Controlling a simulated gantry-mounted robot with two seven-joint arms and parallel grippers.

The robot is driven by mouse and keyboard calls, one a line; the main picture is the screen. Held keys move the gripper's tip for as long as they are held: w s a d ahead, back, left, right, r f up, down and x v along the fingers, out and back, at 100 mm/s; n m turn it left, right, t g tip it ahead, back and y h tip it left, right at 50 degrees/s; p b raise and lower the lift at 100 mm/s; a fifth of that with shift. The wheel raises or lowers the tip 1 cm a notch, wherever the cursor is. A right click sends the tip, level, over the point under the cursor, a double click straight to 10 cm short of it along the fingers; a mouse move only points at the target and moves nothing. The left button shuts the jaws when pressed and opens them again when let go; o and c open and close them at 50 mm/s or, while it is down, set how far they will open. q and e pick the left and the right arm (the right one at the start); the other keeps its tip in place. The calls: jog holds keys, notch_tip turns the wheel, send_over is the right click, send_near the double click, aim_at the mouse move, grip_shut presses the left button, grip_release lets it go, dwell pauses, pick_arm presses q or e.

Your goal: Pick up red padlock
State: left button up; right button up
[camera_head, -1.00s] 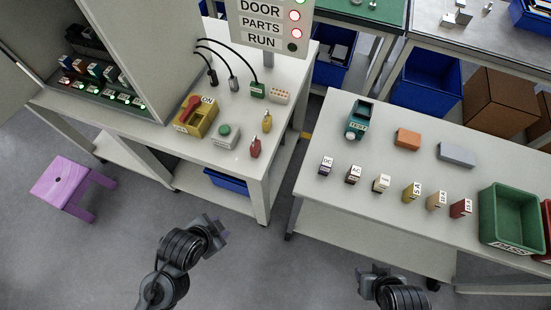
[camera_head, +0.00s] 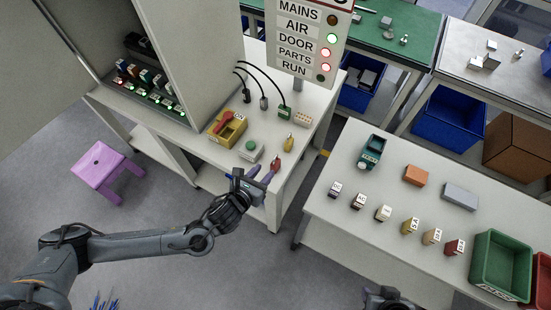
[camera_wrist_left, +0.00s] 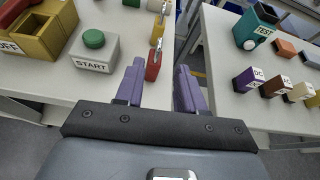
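The red padlock (camera_head: 276,163) stands near the front edge of the left table. In the left wrist view the red padlock (camera_wrist_left: 153,66) shows just beyond the left fingertip. My left gripper (camera_head: 263,173) is at the table's front edge, close to the padlock. Its purple fingers (camera_wrist_left: 160,78) are spread apart with nothing between them; I cannot tell whether one touches the padlock. My right gripper (camera_head: 384,294) shows only in part at the bottom edge, and its fingers are not clear.
A START button box (camera_head: 249,152) and a yellow switch box (camera_head: 228,129) stand left of the padlock. A yellow padlock (camera_head: 289,143) stands behind it. A gap separates this table from the right table (camera_head: 320,222), which holds several small labelled blocks and a green bin (camera_head: 499,265).

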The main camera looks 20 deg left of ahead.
aim_at(278, 158)
pick_arm(q)
jog(key=shift+m, duration=0.3)
jog(key=x, duration=0.6)
jog(key=b+x, duration=0.1)
jog(key=x, duration=0.3)
jog(key=shift+w+r, duration=0.2)
jog(key=shift+r, duration=0.2)
jog(key=shift+w+f, duration=0.2)
jog(key=shift+w, duration=0.3)
grip_shut()
